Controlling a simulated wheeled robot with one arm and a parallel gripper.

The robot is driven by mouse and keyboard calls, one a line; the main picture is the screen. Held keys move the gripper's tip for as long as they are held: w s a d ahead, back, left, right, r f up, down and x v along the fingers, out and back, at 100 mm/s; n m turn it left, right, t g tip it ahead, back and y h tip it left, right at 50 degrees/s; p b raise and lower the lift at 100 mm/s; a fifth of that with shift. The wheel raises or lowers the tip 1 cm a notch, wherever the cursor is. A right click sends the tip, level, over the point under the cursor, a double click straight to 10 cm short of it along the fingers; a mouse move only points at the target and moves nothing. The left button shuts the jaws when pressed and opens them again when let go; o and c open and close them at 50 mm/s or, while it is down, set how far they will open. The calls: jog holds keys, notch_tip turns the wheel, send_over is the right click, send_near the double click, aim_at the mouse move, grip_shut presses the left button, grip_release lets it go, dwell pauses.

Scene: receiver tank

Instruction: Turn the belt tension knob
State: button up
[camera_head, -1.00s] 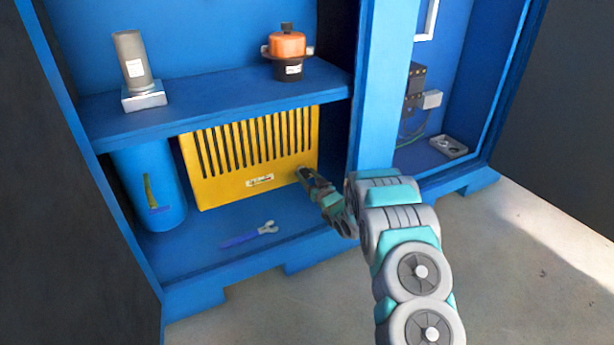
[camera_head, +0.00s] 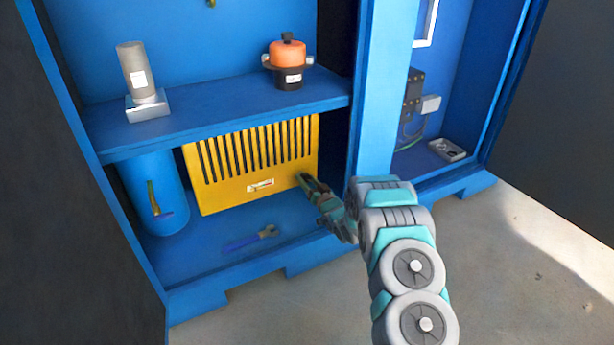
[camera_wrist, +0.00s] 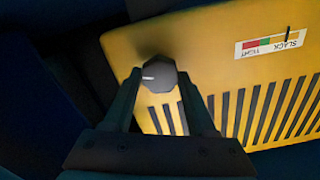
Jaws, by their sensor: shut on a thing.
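The belt tension knob (camera_wrist: 158,76) is dark and faceted, with a white mark pointing left in the wrist view. It sits on the yellow slotted guard (camera_wrist: 220,50), near a corner. My gripper (camera_wrist: 159,74) has one finger on each side of the knob and is shut on it. In the head view my gripper (camera_head: 304,178) is at the guard's lower right corner and hides the knob. A label (camera_wrist: 270,42) on the guard, upside down in the wrist view, reads SLACK and TIGHT over coloured bands. A black pointer (camera_wrist: 288,33) stands near the SLACK end.
The yellow guard (camera_head: 228,190) is in the lower bay of a blue cabinet. A blue-handled wrench (camera_head: 248,240) lies on the bay floor, beside a blue cylinder (camera_head: 172,210). The shelf above holds a grey cylinder (camera_head: 135,70) and an orange-topped part (camera_head: 287,54). A blue post (camera_head: 378,100) stands right of the bay.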

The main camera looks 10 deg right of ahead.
jog(key=shift+r+m+p, duration=0.2)
jog(key=shift+m+p, duration=0.5)
jog(key=shift+m, duration=0.2)
jog(key=shift+d+f+m+p, duration=0.1)
jog(key=shift+f+m+p, duration=0.1)
jog(key=shift+m+p, duration=1.35)
jog(key=shift+m+b, duration=0.3)
jog(key=shift+m, duration=0.25)
jog(key=o, duration=1.4)
jog(key=shift+c, duration=0.2)
jog(key=shift+s, duration=0.1)
jog(key=v, duration=0.7)
jog(key=shift+s+d, duration=0.15)
jog(key=shift+s, duration=0.1)
